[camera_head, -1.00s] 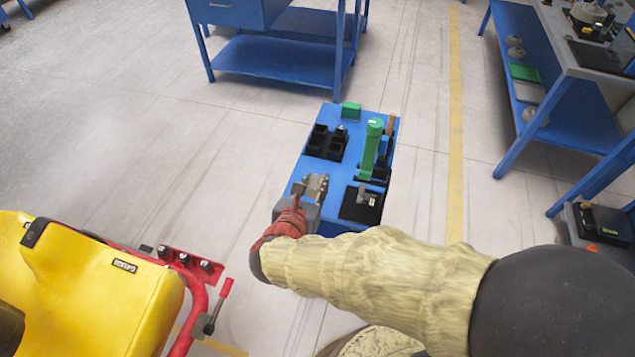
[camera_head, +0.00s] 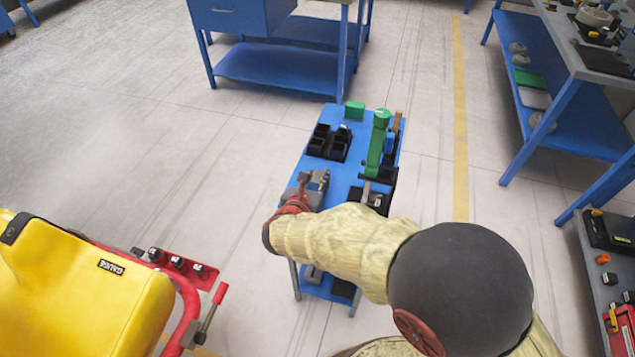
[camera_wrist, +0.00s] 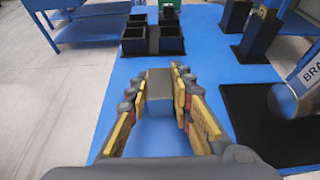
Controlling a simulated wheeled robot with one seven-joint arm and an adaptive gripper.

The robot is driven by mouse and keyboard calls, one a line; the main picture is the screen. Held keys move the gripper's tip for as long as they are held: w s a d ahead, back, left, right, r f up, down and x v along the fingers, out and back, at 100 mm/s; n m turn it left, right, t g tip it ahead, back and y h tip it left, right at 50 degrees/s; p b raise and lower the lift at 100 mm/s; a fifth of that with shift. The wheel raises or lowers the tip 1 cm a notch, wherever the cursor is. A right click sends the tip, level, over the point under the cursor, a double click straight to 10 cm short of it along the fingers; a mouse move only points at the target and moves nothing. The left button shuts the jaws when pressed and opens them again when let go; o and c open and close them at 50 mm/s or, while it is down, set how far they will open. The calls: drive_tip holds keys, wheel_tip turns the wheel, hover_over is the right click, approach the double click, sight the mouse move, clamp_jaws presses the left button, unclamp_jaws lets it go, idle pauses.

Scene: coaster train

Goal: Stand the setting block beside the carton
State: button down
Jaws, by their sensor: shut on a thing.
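The setting block (camera_wrist: 159,86) appears to be the small grey-brown block between my gripper's fingers in the wrist view. My gripper (camera_head: 319,180) is shut on it over the near left part of the blue trolley top (camera_head: 345,178). Whether the block touches the top is unclear. No carton can be identified for sure. A small green box (camera_head: 354,110) stands at the trolley's far edge and also shows in the wrist view (camera_wrist: 168,12). A narrow brown piece (camera_head: 397,122) stands at the far right corner.
A black compartment bin (camera_head: 328,143) sits at the trolley's far left. A tall green device (camera_head: 377,143) stands to its right. A black mat (camera_wrist: 268,122) lies right of my gripper, with a grey cylinder over it. Blue top is bare between bin and block.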

drive_tip(key=shift+f, duration=0.2)
drive_tip(key=shift+f, duration=0.15)
drive_tip(key=c, duration=1.6)
unclamp_jaws()
